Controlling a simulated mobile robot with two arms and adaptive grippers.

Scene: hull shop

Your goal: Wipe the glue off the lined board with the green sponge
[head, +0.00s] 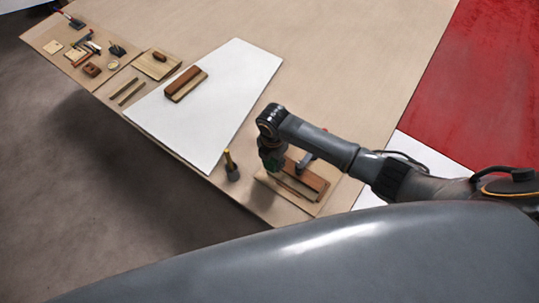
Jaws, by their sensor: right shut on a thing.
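My right gripper (272,160) hangs from the arm that comes in from the right, low over the near board. It points down and is shut on a small dark green thing, apparently the green sponge (273,168), mostly hidden by the gripper. Beneath and to the right is a light wooden board (318,207) with reddish-brown and pale wooden pieces (312,180) on it. Lines and glue on this board are too small or covered to tell. Whether the sponge touches the board cannot be told. My left gripper is out of view.
A white sheet (232,85) lies on the large tan table (340,60), with a brown-and-pale wooden block (185,83) on it. A dark cup with a yellow-tipped tool (232,170) stands left of my gripper. Another board (157,65) and several small tools lie upper left.

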